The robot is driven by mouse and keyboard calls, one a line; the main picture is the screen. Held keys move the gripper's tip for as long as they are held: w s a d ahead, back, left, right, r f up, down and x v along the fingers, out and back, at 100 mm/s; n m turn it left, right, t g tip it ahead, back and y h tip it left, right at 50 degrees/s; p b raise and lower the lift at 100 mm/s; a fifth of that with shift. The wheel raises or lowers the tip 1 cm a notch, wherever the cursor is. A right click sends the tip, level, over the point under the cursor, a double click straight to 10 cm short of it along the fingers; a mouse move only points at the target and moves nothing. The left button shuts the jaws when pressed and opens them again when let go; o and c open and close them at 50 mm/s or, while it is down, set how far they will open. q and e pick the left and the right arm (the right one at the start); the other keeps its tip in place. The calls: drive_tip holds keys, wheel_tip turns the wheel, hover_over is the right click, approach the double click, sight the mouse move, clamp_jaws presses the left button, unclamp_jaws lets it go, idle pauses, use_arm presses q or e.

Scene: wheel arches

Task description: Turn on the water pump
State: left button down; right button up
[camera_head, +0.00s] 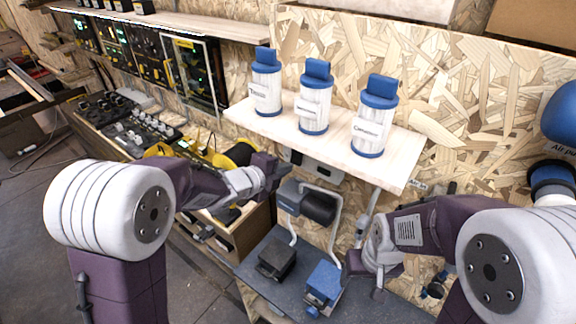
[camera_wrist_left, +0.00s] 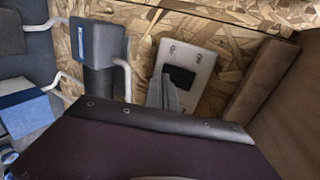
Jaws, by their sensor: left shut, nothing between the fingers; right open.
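A dark grey-blue pump-like unit (camera_head: 306,202) with pale pipes stands under the white shelf; I cannot read its label. It also shows at the upper left of the left wrist view (camera_wrist_left: 97,44). A white wall plate with a dark rectangle (camera_wrist_left: 190,72) is on the chipboard wall beside it. It shows partly under the shelf in the head view (camera_head: 326,172). My left gripper (camera_head: 278,172) is shut and empty, in front of the plate, left of and above the unit. Its grey fingers (camera_wrist_left: 169,94) overlap the plate's lower left part; contact is unclear. My right gripper (camera_head: 378,284) is open, beside the blue pedal.
A black pedal (camera_head: 277,259) and a blue pedal (camera_head: 323,281) sit on the dark platform. Several blue-capped white canisters stand on the shelf (camera_head: 400,165) above. A workbench with tools (camera_head: 130,125) is at left. A blue air pump (camera_head: 560,112) is at right.

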sight(296, 156)
use_arm(q)
drive_tip(key=shift+w+d, duration=0.55)
drive_tip(key=shift+w, duration=0.15)
drive_tip(key=shift+f, duration=0.1)
drive_tip(key=b, duration=0.3)
drive_tip(key=shift+w+d+f+t+h, duration=0.1)
drive_tip(key=shift+w+f+t+h, duration=0.05)
drive_tip(key=shift+f+t+h, duration=0.15)
drive_tip(key=shift+r, duration=0.25)
drive_tip(key=shift+p, duration=0.3)
